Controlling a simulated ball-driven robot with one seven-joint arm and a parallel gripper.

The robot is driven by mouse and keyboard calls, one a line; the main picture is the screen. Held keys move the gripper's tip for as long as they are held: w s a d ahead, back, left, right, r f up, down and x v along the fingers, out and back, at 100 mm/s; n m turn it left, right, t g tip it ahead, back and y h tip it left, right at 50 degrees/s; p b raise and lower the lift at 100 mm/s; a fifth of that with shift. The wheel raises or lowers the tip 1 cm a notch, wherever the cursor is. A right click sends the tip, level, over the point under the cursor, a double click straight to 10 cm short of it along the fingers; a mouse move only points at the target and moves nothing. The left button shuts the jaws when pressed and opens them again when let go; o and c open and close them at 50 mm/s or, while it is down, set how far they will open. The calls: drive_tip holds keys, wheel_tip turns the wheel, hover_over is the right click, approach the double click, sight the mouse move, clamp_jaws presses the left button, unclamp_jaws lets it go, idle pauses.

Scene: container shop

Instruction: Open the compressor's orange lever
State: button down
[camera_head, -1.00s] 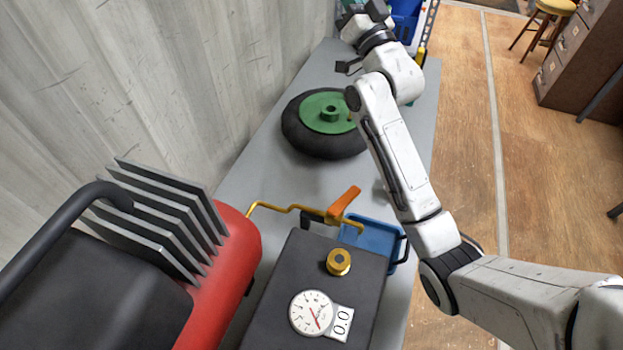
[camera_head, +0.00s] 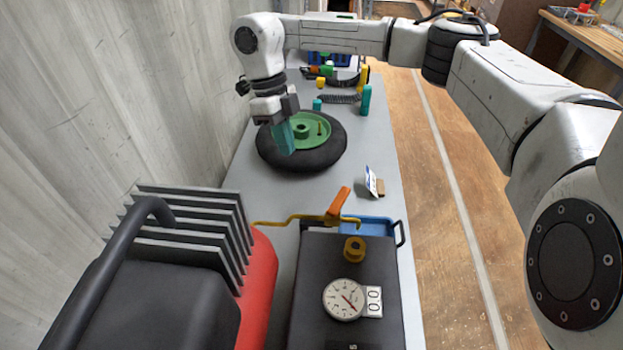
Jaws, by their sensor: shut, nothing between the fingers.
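The compressor's red tank (camera_head: 262,285) stands at the lower left, with grey cooling fins and a black motor cover. A dark box (camera_head: 370,308) with a white gauge (camera_head: 344,298) and a brass knob (camera_head: 354,249) sits beside it. The orange lever (camera_head: 339,202) sticks up at a tilt behind the box, on the yellow pipe (camera_head: 290,221). My gripper (camera_head: 287,140) points down over the black wheel with the green hub, farther back than the lever and to its left. It is shut and empty, with teal fingers. It does not touch the lever.
The wheel (camera_head: 322,158) lies flat on the grey bench (camera_head: 270,195). A blue tray (camera_head: 375,225) is behind the gauge box. A small card stand (camera_head: 374,183) is at the bench's right side. A corrugated wall borders the left. Tools and a spring lie farther back.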

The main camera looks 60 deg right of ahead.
sight(339, 202)
drive_tip(key=s+d+f+g+h+p, duration=0.1)
drive_tip(key=s+d+f+p, duration=0.1)
drive_tip(key=s+f, duration=0.7)
drive_tip(key=shift+s+d+p, duration=0.2)
drive_tip(key=shift+s+p, duration=0.1)
drive_tip(key=shift+p, duration=0.45)
drive_tip(key=shift+f, duration=0.1)
